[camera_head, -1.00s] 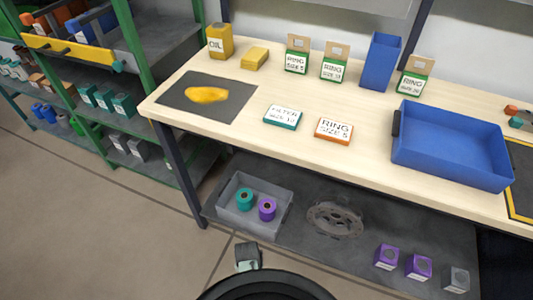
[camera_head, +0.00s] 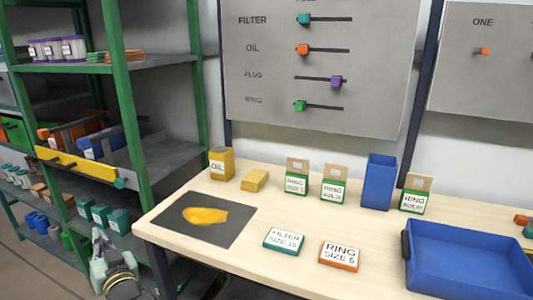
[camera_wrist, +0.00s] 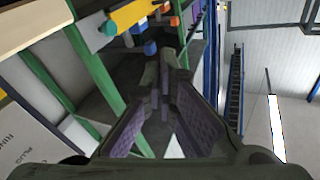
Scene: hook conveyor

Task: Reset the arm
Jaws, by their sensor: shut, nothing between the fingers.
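My gripper (camera_wrist: 164,78) is shut and empty. In the wrist view its two fingers with purplish pads reach toward the green-framed shelf rack, with nothing held between them. In the head view, part of my arm (camera_head: 112,270) shows at the lower left, in front of the rack and left of the workbench (camera_head: 210,275). The fingertips cannot be made out clearly there.
The bench holds a dark mat (camera_head: 190,235) with a yellow item (camera_head: 205,215), labelled boxes and a blue tray (camera_head: 465,270). A green shelf rack (camera_head: 130,90) stands left. A grey slider panel (camera_head: 315,80) is behind. Floor shows at lower left.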

